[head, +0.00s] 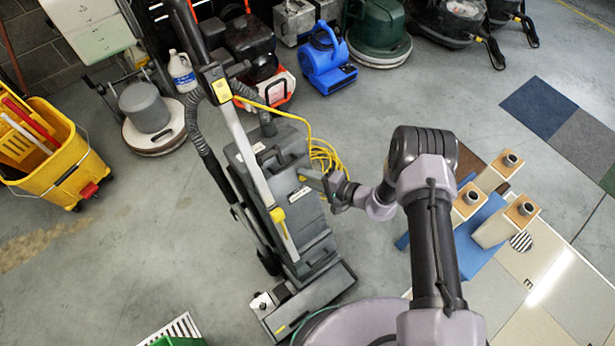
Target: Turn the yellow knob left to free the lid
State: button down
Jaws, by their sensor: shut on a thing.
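A grey upright floor machine (285,165) stands in the middle of the head view, with its handle leaning up to the left. My gripper (311,179) reaches in from the right to the upper right side of the machine's grey body. Its jaws are shut on the small yellow knob (302,178), which they mostly hide. The lid is part of the grey body (272,150). I see no gap around it, and the knob's turn angle is too small to tell.
A yellow cable (326,156) hangs in loops just behind my gripper. A yellow mop bucket (60,150) stands at the left. A blue blower (327,62) and other machines line the back.

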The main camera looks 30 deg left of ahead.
jog(key=c, duration=1.1)
grip_release()
jog(key=p+v, duration=0.5)
jog(key=v, duration=1.2)
jog(key=shift+d+r, duration=0.1)
jog(key=shift+d, duration=0.1)
